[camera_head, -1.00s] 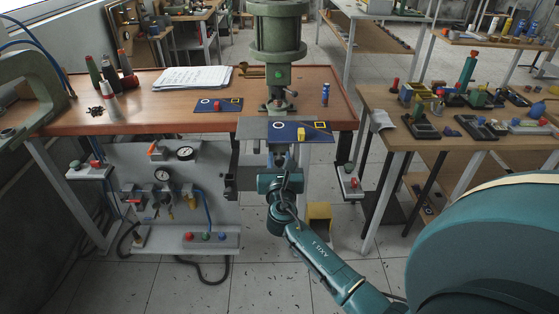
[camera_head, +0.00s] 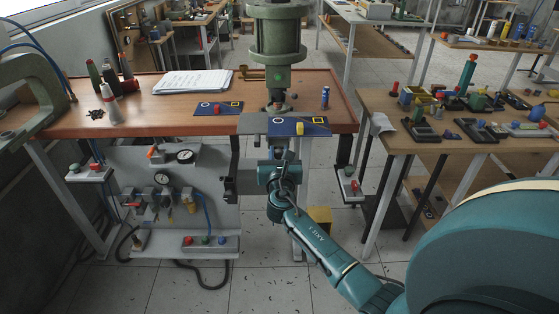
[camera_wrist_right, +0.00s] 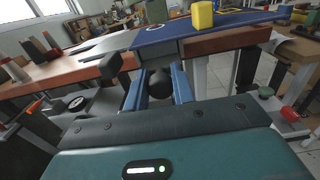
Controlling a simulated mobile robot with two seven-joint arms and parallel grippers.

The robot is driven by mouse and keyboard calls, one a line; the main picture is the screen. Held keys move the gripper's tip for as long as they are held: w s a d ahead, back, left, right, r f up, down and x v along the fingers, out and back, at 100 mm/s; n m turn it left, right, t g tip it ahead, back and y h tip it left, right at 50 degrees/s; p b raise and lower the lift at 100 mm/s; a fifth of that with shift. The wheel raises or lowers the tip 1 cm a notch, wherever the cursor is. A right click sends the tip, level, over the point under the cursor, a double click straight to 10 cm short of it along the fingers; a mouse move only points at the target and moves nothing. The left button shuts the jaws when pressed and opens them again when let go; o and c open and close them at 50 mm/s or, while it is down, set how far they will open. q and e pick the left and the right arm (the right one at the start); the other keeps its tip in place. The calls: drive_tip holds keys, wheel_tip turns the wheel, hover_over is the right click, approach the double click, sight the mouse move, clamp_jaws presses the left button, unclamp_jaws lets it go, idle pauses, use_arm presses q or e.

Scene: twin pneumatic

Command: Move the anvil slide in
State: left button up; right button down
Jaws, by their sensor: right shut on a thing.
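The anvil slide shows as a blue plate (camera_head: 300,127) with a yellow block (camera_head: 300,129) on it, at the table's front edge below the green press (camera_head: 276,45). In the right wrist view the plate (camera_wrist_right: 222,21) and yellow block (camera_wrist_right: 202,15) are just above and beyond my fingers. My right gripper (camera_head: 279,158) is at the front underside of the slide. In the right wrist view its two blue fingers (camera_wrist_right: 159,86) are shut on a round black knob (camera_wrist_right: 160,83) below the plate. My left gripper is not in view.
A second blue plate (camera_head: 218,108) with a red knob lies on the wooden table (camera_head: 150,112). A grey panel with gauges (camera_head: 180,195) hangs below the table on the left. A side table (camera_head: 385,100) with several small parts stands at right. Floor in front is open.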

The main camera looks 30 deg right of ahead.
drive_tip(key=c, duration=1.2)
unclamp_jaws()
drive_tip(key=shift+w+d+r, duration=0.1)
drive_tip(key=shift+w, duration=0.05)
drive_tip(key=shift+d, duration=0.15)
drive_tip(key=shift+s, duration=0.35)
drive_tip(key=v, duration=0.8)
drive_tip(key=a+v, duration=0.1)
drive_tip(key=v, duration=0.4)
drive_tip(key=shift+w, duration=0.3)
